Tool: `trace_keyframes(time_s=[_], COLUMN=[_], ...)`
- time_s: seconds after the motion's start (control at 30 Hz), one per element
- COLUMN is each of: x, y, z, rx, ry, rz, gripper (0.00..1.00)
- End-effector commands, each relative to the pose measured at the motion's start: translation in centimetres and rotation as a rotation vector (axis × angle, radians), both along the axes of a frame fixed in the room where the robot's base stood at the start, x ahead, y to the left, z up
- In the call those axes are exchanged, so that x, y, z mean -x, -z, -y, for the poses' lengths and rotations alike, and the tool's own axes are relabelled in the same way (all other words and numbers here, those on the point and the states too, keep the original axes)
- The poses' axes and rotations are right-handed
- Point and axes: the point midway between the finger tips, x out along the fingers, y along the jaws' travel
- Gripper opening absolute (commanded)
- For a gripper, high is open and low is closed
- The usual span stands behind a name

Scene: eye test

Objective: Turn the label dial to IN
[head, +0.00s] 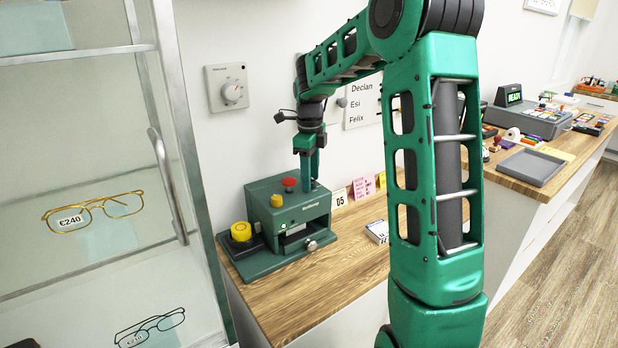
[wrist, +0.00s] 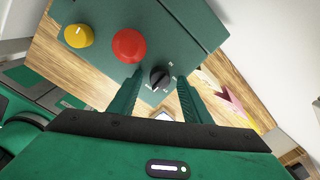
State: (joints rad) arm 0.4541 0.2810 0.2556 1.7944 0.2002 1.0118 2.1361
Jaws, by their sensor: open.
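The green machine (head: 303,212) stands on the wooden counter. Its label dial (wrist: 160,77) is a small black knob on the top face, seen in the wrist view beside a red mushroom button (wrist: 129,45) and a yellow knob (wrist: 78,36). A pale mark shows on the dial; the tiny lettering around it is too small to read. My gripper (wrist: 159,80) is open, with one finger on each side of the dial; I cannot tell whether they touch it. In the head view my gripper (head: 308,186) points down at the machine's top, and the dial is hidden there.
A yellow button on a black base (head: 241,231) stands at the machine's left. A card reading 05 (head: 340,198) and pink and yellow notes stand to its right. A glass cabinet with spectacles (head: 93,212) is close on the left. A grey tray (head: 531,167) lies farther right.

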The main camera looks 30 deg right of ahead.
Motion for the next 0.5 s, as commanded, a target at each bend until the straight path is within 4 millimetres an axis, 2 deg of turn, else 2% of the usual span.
trace_keyframes(time_s=[0.07,0.23,0.27,0.5], x=[0.01,0.0,0.0,-0.02], y=[-0.01,-0.03,-0.04,-0.07], z=[0.01,0.01,0.02,0.18], rx=[0.0,0.0,0.0,0.001], ry=[0.0,0.0,0.0,-0.011], rz=[0.0,0.0,0.0,0.001], gripper=[0.44,0.06,0.03,0.03])
